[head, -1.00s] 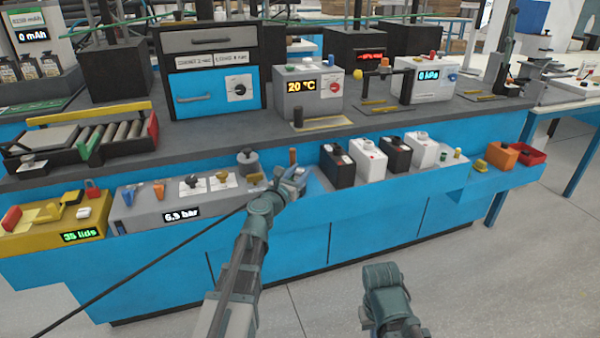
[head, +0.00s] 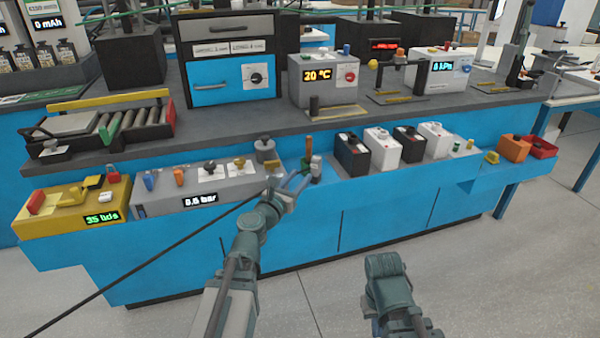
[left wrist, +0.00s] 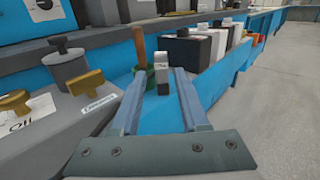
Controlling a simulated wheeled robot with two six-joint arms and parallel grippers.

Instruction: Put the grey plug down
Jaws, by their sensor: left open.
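The grey plug (head: 316,168) stands upright on the blue front ledge, right of the grey box with the pressure display. In the left wrist view the grey plug (left wrist: 162,72) shows just beyond the fingertips, and I see no finger pressing on it. My left gripper (head: 292,183) is open, a little left of the plug; in the left wrist view the left gripper (left wrist: 156,76) has its two blue-grey fingers apart with a gap between them. My right arm's end (head: 385,268) hangs in front of the bench; its fingers cannot be made out.
A brown-handled tool in a green holder (left wrist: 142,60) stands close left of the plug. The grey pressure box (head: 190,195) with knobs is further left. Several black and white canisters (head: 351,155) stand to the right. The ledge between plug and canisters is narrow.

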